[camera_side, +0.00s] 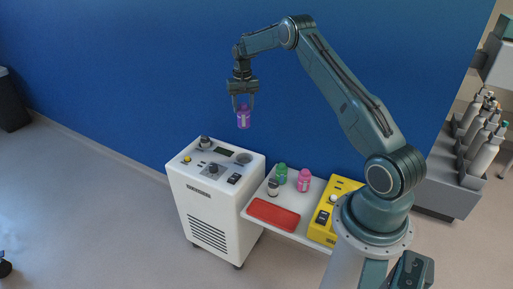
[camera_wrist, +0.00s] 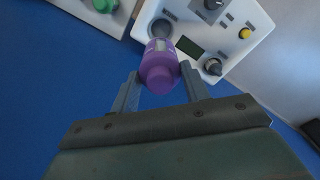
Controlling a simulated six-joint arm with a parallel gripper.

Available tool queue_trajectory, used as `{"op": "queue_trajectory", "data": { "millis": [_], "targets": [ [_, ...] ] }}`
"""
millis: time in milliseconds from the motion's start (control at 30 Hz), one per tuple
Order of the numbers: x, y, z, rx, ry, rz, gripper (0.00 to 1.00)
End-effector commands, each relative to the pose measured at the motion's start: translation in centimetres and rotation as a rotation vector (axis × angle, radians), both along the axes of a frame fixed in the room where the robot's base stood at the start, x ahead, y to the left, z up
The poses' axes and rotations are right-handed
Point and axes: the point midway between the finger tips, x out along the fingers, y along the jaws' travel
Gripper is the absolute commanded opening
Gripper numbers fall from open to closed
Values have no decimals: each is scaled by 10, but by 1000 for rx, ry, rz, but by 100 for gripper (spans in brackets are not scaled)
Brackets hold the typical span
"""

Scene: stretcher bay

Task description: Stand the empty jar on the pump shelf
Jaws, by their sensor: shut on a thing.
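My gripper (camera_side: 243,101) is shut on a purple jar (camera_side: 243,119) with a pale label, holding it upright in the air in front of the blue wall. In the wrist view the jar (camera_wrist: 160,70) sits between the two fingers of my gripper (camera_wrist: 160,76). I cannot tell whether it is empty. A white shelf (camera_side: 252,220) lies well below, right of the white machine (camera_side: 214,205). A green jar (camera_side: 281,173), a pink jar (camera_side: 304,181) and a white jar with a dark top (camera_side: 273,188) stand on it. I cannot tell which surface is the pump shelf.
A red tray (camera_side: 273,214) and a yellow device (camera_side: 325,215) take up the shelf's front and right side. The machine's top carries knobs and a small display (camera_wrist: 189,46).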

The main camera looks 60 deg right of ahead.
Motion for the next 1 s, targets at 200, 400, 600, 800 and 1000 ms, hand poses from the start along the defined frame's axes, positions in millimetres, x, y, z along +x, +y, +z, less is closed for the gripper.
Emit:
{"op": "queue_trajectory", "data": {
  "millis": [200, 400, 600, 800, 1000],
  "targets": [
    [-16, -3, -4, 0, 0, -1, 6],
    [-44, -6, -13, 1, 1, -2, 6],
    [-77, -4, -21, 1, 1, -2, 6],
    [-113, 0, -29, 0, 0, -2, 6],
    [-150, 9, -35, 0, 0, -2, 6]
  ]
}}
